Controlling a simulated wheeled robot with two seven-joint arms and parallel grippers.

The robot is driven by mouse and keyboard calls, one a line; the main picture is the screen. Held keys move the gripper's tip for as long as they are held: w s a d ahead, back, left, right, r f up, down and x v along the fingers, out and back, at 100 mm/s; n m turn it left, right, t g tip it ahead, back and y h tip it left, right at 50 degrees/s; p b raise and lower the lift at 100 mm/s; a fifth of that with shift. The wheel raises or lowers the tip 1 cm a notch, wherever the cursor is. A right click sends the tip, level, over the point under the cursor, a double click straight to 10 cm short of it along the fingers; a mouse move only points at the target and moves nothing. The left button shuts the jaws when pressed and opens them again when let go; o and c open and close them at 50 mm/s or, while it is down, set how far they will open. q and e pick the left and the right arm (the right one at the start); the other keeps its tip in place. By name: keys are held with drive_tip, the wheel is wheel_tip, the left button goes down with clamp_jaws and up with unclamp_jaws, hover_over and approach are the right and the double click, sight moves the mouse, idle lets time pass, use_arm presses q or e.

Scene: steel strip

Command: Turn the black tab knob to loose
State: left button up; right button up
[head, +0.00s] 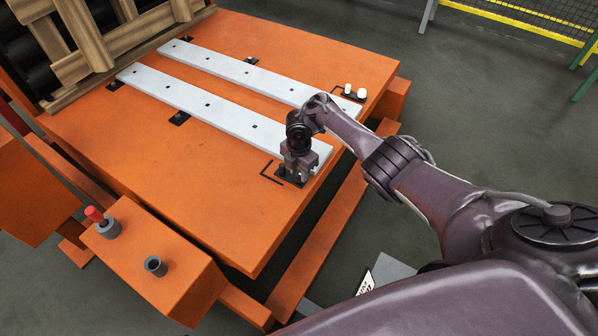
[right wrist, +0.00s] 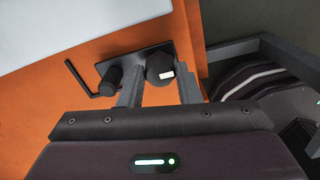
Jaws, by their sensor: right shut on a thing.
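My right gripper (head: 291,172) points down at the near right corner of the orange table, at a black plate (head: 284,180). In the right wrist view its two fingers (right wrist: 160,82) stand on either side of a black knob (right wrist: 157,62) with a small white mark on its face. The gripper is shut on this knob. A second black knob (right wrist: 110,80) sits beside it on the same plate (right wrist: 138,62), outside the fingers. The gripper hides the knobs in the head view. My left gripper is not in view.
Two long pale steel strips (head: 200,103) lie on the orange table (head: 215,165). Another black plate with two white knobs (head: 348,89) is at the far right corner. A wooden frame (head: 95,50) stands at the back left. An orange box (head: 165,280) with a red-topped switch (head: 95,215) is at front left.

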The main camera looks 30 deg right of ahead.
sight(299, 173)
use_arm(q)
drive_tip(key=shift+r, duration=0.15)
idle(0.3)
use_arm(e)
drive_tip(key=o, duration=1)
drive_tip(key=shift+c, duration=0.2)
drive_tip(key=shift+r, duration=0.1)
drive_tip(key=shift+r, duration=0.2)
wheel_tip(299, 173, up, 6)
drive_tip(key=p, duration=0.3)
drive_tip(key=shift+r, duration=0.15)
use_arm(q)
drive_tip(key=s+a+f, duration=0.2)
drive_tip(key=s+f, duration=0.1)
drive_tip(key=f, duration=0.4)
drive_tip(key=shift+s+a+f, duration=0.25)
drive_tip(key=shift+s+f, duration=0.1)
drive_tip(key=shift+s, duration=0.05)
use_arm(e)
drive_tip(key=shift+r, duration=0.5)
